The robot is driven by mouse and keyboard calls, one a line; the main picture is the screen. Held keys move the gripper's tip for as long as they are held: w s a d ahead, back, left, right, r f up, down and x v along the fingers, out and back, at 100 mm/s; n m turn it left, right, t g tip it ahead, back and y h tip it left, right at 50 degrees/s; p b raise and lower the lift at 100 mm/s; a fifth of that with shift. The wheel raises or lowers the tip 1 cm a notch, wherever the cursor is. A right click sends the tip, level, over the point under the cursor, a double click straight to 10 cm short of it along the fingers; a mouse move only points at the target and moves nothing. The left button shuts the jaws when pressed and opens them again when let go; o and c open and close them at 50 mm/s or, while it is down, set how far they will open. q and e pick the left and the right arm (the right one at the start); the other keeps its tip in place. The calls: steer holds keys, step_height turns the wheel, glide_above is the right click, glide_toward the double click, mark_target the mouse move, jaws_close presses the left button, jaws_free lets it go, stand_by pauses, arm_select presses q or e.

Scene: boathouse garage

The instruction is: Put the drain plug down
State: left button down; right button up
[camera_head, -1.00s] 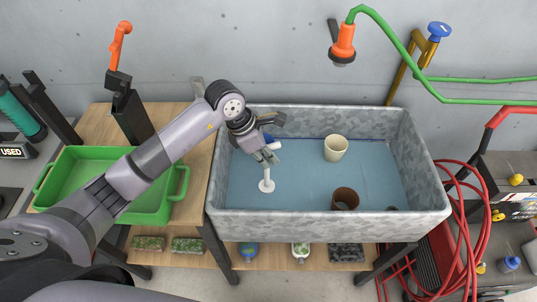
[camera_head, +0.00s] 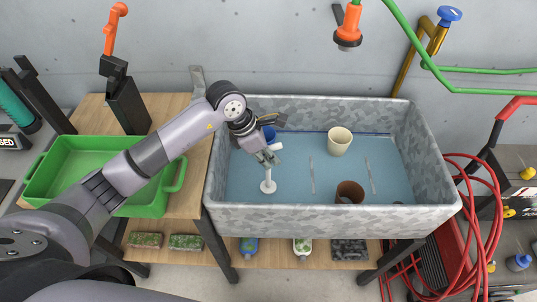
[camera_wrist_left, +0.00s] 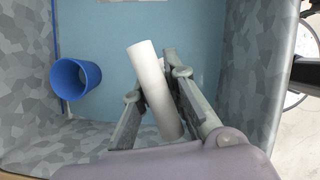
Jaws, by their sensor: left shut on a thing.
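I cannot tell whether the disc touches the blue sink floor. My right gripper is not in view.
In the sink are a cream cup (camera_head: 340,142), a brown cup (camera_head: 349,192) and a blue cup (camera_wrist_left: 76,78), the last partly behind my gripper in the head view. The middle of the floor is clear. A green tray (camera_head: 75,165) stands left of the sink.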

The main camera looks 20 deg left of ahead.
arm_select(q)
steer(key=shift+f, duration=0.35)
steer(key=shift+f+b, duration=0.65)
steer(key=shift+b, duration=0.15)
steer(key=shift+f, duration=0.25)
steer(key=c, duration=1.5)
jaws_free()
steer(key=shift+c, duration=0.2)
steer(key=shift+c, duration=0.2)
steer(key=c, duration=0.4)
steer(key=shift+o, duration=0.2)
steer(key=shift+r, duration=0.1)
